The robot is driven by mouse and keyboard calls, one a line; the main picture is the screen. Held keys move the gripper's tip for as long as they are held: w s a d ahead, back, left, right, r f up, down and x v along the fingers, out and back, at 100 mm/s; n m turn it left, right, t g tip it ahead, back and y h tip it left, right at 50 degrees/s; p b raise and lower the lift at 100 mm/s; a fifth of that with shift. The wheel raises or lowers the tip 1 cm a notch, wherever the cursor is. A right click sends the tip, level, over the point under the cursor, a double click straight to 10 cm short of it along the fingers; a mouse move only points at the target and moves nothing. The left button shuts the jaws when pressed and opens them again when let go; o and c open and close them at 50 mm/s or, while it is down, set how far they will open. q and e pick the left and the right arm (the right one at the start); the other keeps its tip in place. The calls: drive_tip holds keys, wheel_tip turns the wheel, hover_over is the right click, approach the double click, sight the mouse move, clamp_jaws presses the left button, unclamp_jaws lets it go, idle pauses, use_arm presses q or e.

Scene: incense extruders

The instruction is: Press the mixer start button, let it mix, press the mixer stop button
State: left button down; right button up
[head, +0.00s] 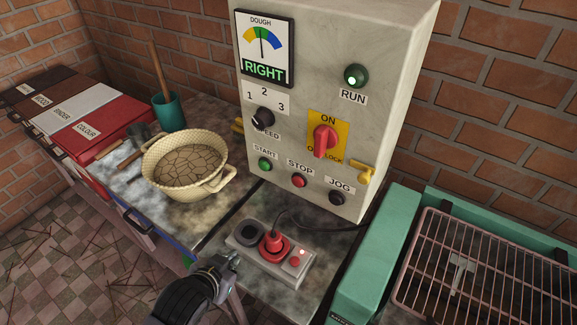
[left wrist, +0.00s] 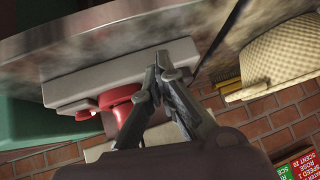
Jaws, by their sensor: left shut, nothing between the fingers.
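The grey control cabinet (head: 325,95) carries a green START button (head: 265,164), a red STOP button (head: 299,181) and a black JOG button (head: 337,198). The green RUN lamp (head: 356,75) looks lit. The DOUGH dial (head: 263,45) has its needle in the green band, with RIGHT below. My left gripper (head: 231,259) is shut and empty, low at the near left end of a small grey box (head: 268,264). In the left wrist view its fingertips (left wrist: 163,72) overlap this box (left wrist: 70,92) beside its red part (left wrist: 118,97); contact cannot be told. My right gripper is not in view.
The small box has a red knob-like part (head: 273,243), a black round part (head: 247,233) and a red light. A cream two-handled pot (head: 226,183) holds cracked brown dough. A green cup (head: 168,112) and a teal rack (head: 385,255) flank the cabinet.

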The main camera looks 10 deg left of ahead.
sight(298, 181)
use_arm(q)
drive_tip(key=w+r+t, duration=0.1)
drive_tip(key=w, duration=0.2)
drive_tip(key=w+d+r+m+t+h, duration=0.1)
drive_tip(key=w, duration=0.1)
drive_tip(key=shift+w+r+t, duration=0.1)
drive_tip(key=shift+r+t, duration=0.2)
drive_tip(key=shift+r, duration=0.05)
drive_tip(key=w+d+r+m+t+h, duration=0.2)
drive_tip(key=w+r+h, duration=0.1)
drive_tip(key=w+d+r+m+t+h, duration=0.1)
drive_tip(key=w+r+m, duration=0.1)
drive_tip(key=shift+d+h, duration=0.3)
drive_tip(key=s+d+r+m+g+h, duration=0.1)
drive_tip(key=m+h, duration=0.2)
drive_tip(key=s+r+m+g+h, duration=0.1)
drive_tip(key=m+g+h, duration=0.1)
drive_tip(key=m+h, duration=0.2)
drive_tip(key=s+d+r+m+g+h, duration=0.1)
drive_tip(key=m+g+h, duration=0.1)
drive_tip(key=m+h, duration=0.2)
drive_tip(key=shift+s+d+r, duration=0.2)
drive_tip(key=shift+s+d, duration=0.1)
drive_tip(key=shift+s+a+m+g+h, duration=0.2)
drive_tip(key=shift+s+m+g+h, duration=0.45)
drive_tip(key=shift+g, duration=0.45)
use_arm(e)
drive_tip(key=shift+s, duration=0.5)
use_arm(q)
drive_tip(key=shift+w, duration=0.1)
